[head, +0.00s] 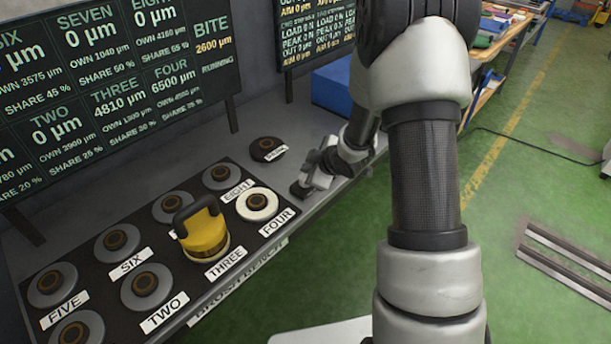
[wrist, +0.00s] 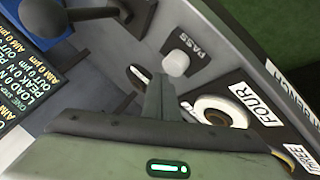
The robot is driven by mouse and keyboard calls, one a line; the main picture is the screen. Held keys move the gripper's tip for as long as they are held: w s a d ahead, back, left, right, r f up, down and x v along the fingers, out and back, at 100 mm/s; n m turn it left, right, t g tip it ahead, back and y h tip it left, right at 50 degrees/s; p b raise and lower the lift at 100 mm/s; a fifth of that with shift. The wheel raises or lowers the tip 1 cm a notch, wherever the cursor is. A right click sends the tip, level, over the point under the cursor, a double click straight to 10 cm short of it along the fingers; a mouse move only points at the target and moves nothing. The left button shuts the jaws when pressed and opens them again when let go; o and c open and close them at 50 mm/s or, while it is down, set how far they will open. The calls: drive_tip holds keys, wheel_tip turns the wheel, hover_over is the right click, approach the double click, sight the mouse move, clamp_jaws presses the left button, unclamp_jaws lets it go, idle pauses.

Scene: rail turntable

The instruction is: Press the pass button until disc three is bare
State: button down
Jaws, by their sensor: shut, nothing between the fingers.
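The pass button (wrist: 176,63) is a pale round cap beside its PASS label (wrist: 197,47) in the wrist view. My gripper (wrist: 168,82) is shut and empty, its fingertips right at the button; I cannot tell whether they touch. In the head view my gripper (head: 305,184) is low at the bench's right end and hides the button. Disc three sits behind the THREE label (head: 225,262), with a yellow block with a black handle (head: 204,232) standing on it and covering most of it. The board (head: 115,95) reads THREE 4810 µm and BITE 2600 µm RUNNING.
Disc four (head: 258,205) has a white top around a brown centre; other discs, such as disc two (head: 147,287), are grey. A dark round pad (head: 267,148) with a label lies behind the gripper. A blue box (head: 333,88) stands at the back.

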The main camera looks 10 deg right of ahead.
wheel_tip(320, 180, up, 5)
drive_tip(key=p, duration=0.4)
idle(0.8)
drive_tip(key=s+d+r+m+h, duration=0.25)
drive_tip(key=s+r, duration=0.25)
drive_tip(key=r, duration=0.4)
drive_tip(key=s+d+r+m+h, duration=0.2)
drive_tip(key=s+r+m, duration=0.25)
drive_tip(key=r, duration=0.55)
drive_tip(key=s+a+r+m+g+y, duration=0.1)
drive_tip(key=s+a+r+m, duration=0.1)
drive_tip(key=s, duration=0.9)
drive_tip(key=s+a+r+m+g+p, duration=0.1)
drive_tip(key=s+a+r+m+g, duration=0.1)
drive_tip(key=s, duration=1)
wheel_tip(320, 180, up, 3)
drive_tip(key=shift+a+f+m+y, duration=0.1)
drive_tip(key=shift+a+m+y, duration=0.35)
drive_tip(key=shift+m, duration=0.35)
